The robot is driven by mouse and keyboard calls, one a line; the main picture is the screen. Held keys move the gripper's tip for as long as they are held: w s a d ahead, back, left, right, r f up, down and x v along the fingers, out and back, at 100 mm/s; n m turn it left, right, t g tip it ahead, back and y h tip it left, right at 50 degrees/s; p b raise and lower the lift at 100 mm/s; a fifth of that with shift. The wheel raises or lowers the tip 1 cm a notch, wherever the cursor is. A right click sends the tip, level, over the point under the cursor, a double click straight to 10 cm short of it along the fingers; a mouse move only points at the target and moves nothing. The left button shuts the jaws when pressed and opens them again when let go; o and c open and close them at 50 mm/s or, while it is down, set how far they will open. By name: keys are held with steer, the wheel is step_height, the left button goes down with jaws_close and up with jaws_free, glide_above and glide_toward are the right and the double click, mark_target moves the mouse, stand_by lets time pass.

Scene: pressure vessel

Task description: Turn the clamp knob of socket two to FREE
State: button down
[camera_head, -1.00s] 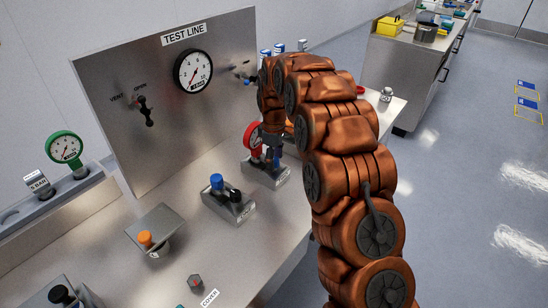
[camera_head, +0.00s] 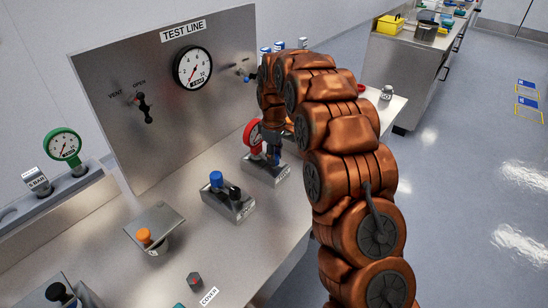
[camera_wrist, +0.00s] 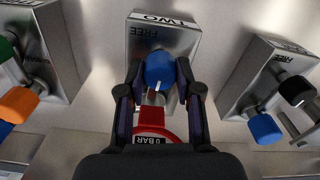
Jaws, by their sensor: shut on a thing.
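Socket two is a metal block (camera_wrist: 172,38) marked TWO and FREE, upright in the middle of the wrist view. It also shows in the head view (camera_head: 268,173), partly hidden by my arm. Its blue clamp knob (camera_wrist: 160,68) has a white mark on its near edge. My gripper (camera_wrist: 160,88) is shut on this knob, one dark finger on each side. In the head view my gripper (camera_head: 273,150) is over the block, mostly hidden by my arm. A red gauge (camera_head: 253,134) stands at socket two; its red part (camera_wrist: 151,117) is just below the knob in the wrist view.
A neighbouring block (camera_head: 228,202) has a blue knob (camera_head: 216,179) and a black knob (camera_head: 235,192). In the wrist view, another block with an orange knob (camera_wrist: 18,104) is at left. The test line panel (camera_head: 150,100) stands behind. Bench space in front is mostly clear.

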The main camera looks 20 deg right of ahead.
steer(key=m+b, duration=0.3)
steer(key=b, duration=0.2)
steer(key=shift+f+m, duration=0.3)
steer(key=shift+m, duration=0.1)
steer(key=m+b, duration=0.3)
steer(key=m, duration=0.1)
steer(key=shift+r+m+b, duration=0.1)
steer(key=shift+m+b, duration=0.2)
steer(key=m+b, duration=0.2)
steer(key=m, duration=0.2)
steer(key=shift+r+m, duration=0.1)
steer(key=shift+m, duration=0.2)
steer(key=shift+m+b, duration=0.8)
steer(key=shift+m, duration=1.4)
steer(key=shift+r, duration=0.1)
steer(key=c, duration=0.8)
jaws_free()
steer(key=shift+r, duration=0.1)
